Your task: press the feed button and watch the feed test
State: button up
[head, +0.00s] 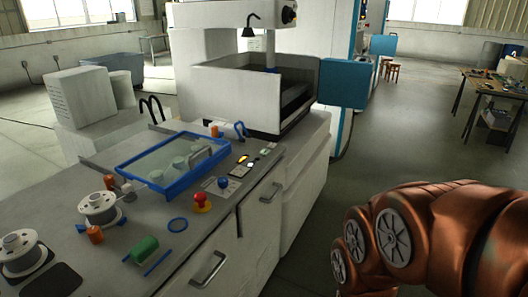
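A control strip lies on the front right edge of the bench (60,270). On it are a red mushroom button on a yellow base (202,203), a blue round knob or button (223,183), and a small panel with dark, yellow and lit patches (246,163). Their labels are too small to read, so I cannot tell which is the feed button. Left of the strip is a blue-framed clear cover (150,158) with pale rollers under it. Two wire spools, the nearer (22,252) and the farther (99,208), sit at the left. My gripper is not in view; my copper arm shows at the lower right.
A white machine (220,92) with an open tank stands behind the bench. A blue panel (343,83) juts out at its right. A green block (145,247) and a blue ring (178,224) lie on the bench. Open floor (400,150) lies right; a worktable (495,85) stands beyond.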

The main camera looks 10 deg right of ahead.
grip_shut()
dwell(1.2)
